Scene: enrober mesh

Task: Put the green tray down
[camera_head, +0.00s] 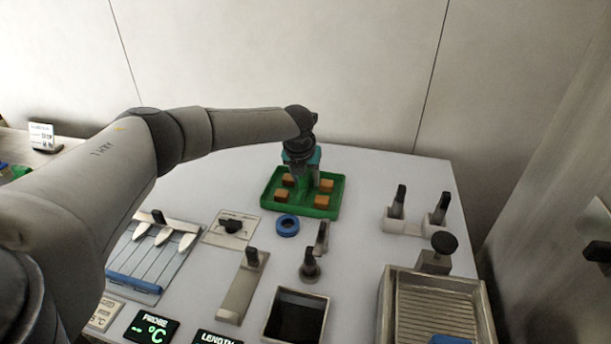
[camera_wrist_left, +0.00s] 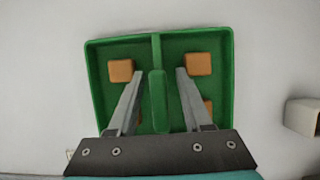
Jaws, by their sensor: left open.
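The green tray (camera_head: 336,199) rests on the pale table top near its back edge, with several orange blocks in it. In the left wrist view the tray (camera_wrist_left: 224,60) shows a raised green handle bar (camera_wrist_left: 157,90) along its middle. My left gripper (camera_head: 303,185) reaches down over the tray from above. Its two fingers (camera_wrist_left: 158,75) stand apart on either side of the handle, with gaps showing, so it is open. Some of the blocks are partly hidden by the fingers. My right gripper is not in view.
A blue ring (camera_head: 287,225) lies just in front of the tray. Black-handled tools (camera_head: 310,265), a dark square bin (camera_head: 296,316) and a ribbed metal tray (camera_head: 438,306) stand nearer. A two-handled holder (camera_head: 405,222) is at right. Bare table lies between it and the green tray.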

